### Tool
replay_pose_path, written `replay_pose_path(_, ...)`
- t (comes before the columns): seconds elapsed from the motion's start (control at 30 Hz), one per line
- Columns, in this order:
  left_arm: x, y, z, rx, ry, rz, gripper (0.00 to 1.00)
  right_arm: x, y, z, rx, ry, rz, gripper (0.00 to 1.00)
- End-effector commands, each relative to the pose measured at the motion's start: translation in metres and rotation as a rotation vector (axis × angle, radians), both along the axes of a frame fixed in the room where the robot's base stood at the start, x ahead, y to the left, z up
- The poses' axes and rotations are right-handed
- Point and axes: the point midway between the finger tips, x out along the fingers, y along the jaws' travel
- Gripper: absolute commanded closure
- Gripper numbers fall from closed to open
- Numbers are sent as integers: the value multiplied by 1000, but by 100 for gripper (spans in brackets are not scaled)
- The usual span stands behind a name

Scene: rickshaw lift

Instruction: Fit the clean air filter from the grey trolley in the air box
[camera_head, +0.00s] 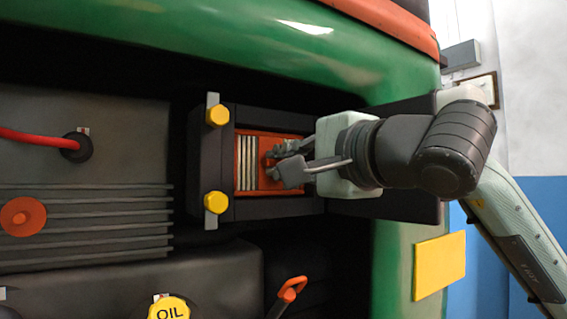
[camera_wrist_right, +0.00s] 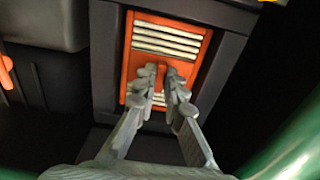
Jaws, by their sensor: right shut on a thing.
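The air filter (camera_head: 247,163), with an orange frame and pale pleats, lies within the opening of the black air box (camera_head: 275,208). I cannot tell how deep it sits. My right gripper (camera_head: 275,162) is over its right part and hides some of it. In the right wrist view the filter (camera_wrist_right: 168,38) shows inside the box rim (camera_wrist_right: 105,65). There the right gripper (camera_wrist_right: 168,82) is shut on the filter's raised orange grip in the middle. My left gripper and the grey trolley are not in view.
Two yellow-knobbed clips (camera_head: 217,116) (camera_head: 216,202) stand at the box's left edge. A dark panel (camera_head: 405,208) lies behind my right wrist. Below are a yellow oil cap (camera_head: 169,308) and an orange-handled dipstick (camera_head: 290,289). Green bodywork (camera_head: 230,35) borders the bay above.

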Motion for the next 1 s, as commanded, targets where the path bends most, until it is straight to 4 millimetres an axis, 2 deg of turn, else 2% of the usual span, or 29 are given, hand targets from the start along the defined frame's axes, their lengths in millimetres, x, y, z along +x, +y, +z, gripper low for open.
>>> replay_pose_path(0.2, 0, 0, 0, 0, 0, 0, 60, 0, 0, 0, 1, -1, 0, 100)
replay_pose_path(0.23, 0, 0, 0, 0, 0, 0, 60, 0, 0, 0, 1, -1, 0, 87)
replay_pose_path(0.4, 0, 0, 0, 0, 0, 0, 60, 0, 0, 0, 1, -1, 0, 66)
replay_pose_path(0.6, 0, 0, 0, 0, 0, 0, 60, 0, 0, 0, 0, 0, 0, 66)
replay_pose_path(0.67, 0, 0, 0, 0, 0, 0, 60, 0, 0, 0, -1, 1, 0, 72)
replay_pose_path(1.0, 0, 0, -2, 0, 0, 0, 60, -2, -2, -1, 0, 0, 0, 72)
